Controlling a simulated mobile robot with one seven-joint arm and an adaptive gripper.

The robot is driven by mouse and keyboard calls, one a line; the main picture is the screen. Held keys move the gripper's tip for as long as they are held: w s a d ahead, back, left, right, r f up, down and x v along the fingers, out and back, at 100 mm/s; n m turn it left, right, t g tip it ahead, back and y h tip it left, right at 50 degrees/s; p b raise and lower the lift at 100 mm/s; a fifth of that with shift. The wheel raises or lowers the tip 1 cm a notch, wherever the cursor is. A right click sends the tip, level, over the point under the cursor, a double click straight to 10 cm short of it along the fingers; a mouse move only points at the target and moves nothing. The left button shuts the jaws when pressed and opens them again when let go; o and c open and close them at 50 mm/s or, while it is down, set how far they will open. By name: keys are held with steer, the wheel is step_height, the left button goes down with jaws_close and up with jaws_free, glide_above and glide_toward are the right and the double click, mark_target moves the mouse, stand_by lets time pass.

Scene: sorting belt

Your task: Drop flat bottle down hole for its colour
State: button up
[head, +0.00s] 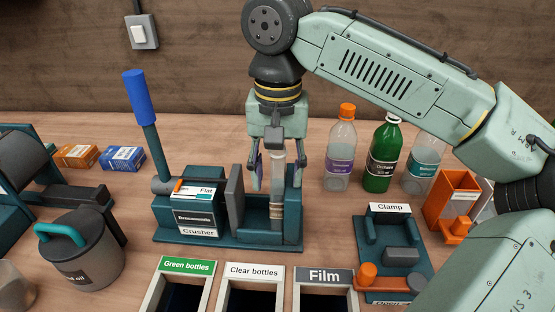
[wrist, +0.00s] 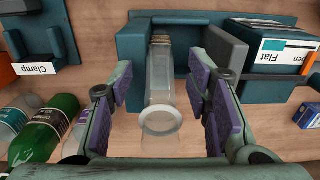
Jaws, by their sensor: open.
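A clear, colourless bottle (head: 277,212) stands narrow and upright in the bay of the teal crusher (head: 240,240). It also shows in the wrist view (wrist: 160,85), near the middle. My gripper (head: 278,172) is above the crusher, pointing down, with its fingers open on either side of the bottle. In the wrist view a gap shows between the bottle and each purple pad. The green bottles hole (head: 187,266), the clear bottles hole (head: 254,271) and the film hole (head: 324,275) are along the front edge. Part of the bottle's top is hidden by my gripper in the head view.
The crusher's blue-handled lever (head: 138,97) stands up at its left. Three full-shaped bottles, one of them green (head: 383,155), stand behind and right. A clamp (head: 392,250) is at the right, a lidded grey can (head: 82,250) at the left.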

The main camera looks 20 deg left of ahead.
jaws_close()
stand_by(0.6)
steer(key=shift+r, duration=0.2)
steer(key=shift+r+p, duration=1.35)
steer(key=shift+p, duration=0.4)
step_height(320, 180, up, 2)
steer(key=p, duration=0.2)
steer(key=shift+r+p, duration=0.25)
steer(key=shift+p, duration=0.05)
steer(key=shift+r, duration=1.8)
